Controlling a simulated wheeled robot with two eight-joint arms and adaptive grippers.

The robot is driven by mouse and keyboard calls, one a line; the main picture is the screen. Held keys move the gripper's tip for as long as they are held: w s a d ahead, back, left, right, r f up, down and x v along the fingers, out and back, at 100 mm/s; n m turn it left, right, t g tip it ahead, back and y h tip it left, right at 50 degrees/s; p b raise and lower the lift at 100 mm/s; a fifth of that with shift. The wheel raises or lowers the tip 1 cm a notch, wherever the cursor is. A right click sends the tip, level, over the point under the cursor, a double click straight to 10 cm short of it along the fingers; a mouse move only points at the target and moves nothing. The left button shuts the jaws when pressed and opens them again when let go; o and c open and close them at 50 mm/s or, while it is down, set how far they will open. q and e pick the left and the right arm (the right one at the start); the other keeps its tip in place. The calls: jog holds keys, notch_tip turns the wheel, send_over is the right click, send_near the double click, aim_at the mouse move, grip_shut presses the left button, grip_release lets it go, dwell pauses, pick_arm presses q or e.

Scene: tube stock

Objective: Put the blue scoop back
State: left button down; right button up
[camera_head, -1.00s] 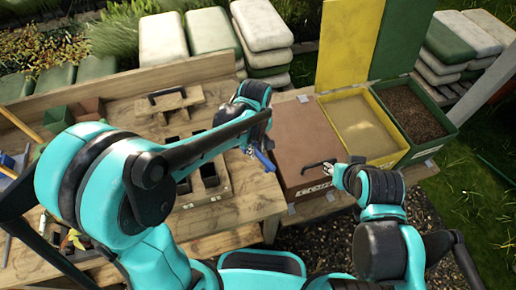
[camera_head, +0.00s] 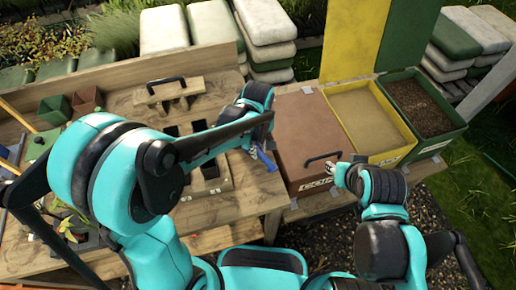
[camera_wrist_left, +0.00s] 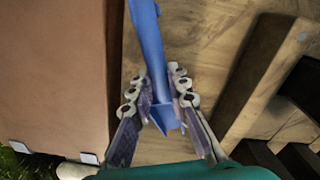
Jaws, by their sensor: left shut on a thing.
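The blue scoop (camera_head: 264,160) is in my left gripper (camera_head: 251,147), over the bench's right edge beside the closed brown box. In the left wrist view, the left gripper's fingers (camera_wrist_left: 152,92) are shut around the scoop (camera_wrist_left: 152,45), whose blue length points away from the palm. Its far end is cut off by the frame. A wooden block with dark slots (camera_head: 222,186) lies on the bench below my left forearm, partly hidden by it. My right gripper (camera_head: 334,170) is at the black handle of the brown box's lid; its finger gap is too small to judge.
The brown box (camera_head: 300,125) stands right of the bench (camera_head: 245,205). A yellow bin (camera_head: 347,92) and a green bin of dark soil (camera_head: 428,77) stand open beyond it. A wooden block with a black handle (camera_head: 180,92) stands at the bench's back.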

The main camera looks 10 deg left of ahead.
pick_arm(q)
jog(key=shift+f+b, duration=0.4)
jog(key=shift+f, duration=0.15)
jog(key=c, duration=1.4)
grip_release()
jog(key=shift+r, duration=0.1)
